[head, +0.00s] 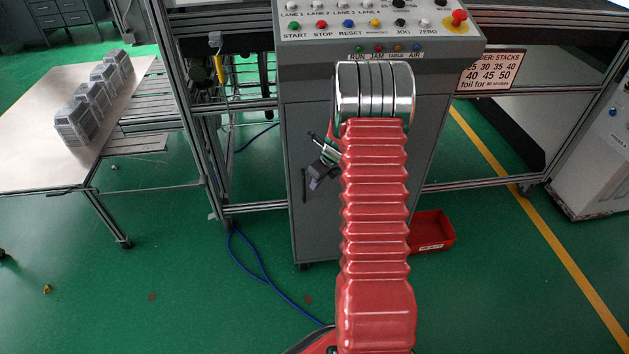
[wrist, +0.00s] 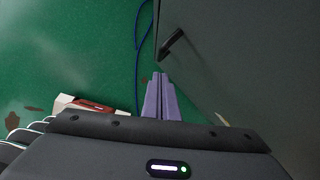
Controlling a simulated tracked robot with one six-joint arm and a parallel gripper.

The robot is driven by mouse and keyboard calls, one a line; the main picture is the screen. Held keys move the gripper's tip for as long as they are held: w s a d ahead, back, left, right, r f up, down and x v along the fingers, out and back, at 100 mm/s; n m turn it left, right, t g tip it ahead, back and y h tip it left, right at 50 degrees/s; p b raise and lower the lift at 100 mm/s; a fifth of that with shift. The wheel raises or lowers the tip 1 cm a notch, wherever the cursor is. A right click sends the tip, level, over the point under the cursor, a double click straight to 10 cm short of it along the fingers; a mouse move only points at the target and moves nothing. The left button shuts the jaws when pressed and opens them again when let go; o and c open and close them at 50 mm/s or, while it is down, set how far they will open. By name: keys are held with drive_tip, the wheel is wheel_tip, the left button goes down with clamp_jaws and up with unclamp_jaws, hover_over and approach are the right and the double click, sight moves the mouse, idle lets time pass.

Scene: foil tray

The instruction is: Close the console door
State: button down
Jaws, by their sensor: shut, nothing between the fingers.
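The grey console (head: 355,66) stands in the middle of the head view, under a sloped button panel. Its grey front door (head: 309,115) is partly hidden behind my red arm. A dark upright handle (head: 304,186) is near the door's left edge. The handle shows as a short dark bar in the wrist view (wrist: 172,42), on the grey front (wrist: 260,60). I cannot tell how far the door stands from its frame. My gripper (head: 315,184) is in front of the door's left part, just right of the handle. Its purple fingers (wrist: 158,88) are together and empty.
A red bin (head: 434,232) sits on the green floor at the console's lower right. A blue cable (head: 262,272) lies on the floor at the left. Metal frame posts (head: 190,120) and a table with foil trays (head: 95,95) stand further left.

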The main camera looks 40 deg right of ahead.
drive_tip(key=s+v, duration=0.1)
drive_tip(key=v, duration=0.9)
drive_tip(key=shift+a+f+n, duration=0.1)
drive_tip(key=shift+n, duration=0.2)
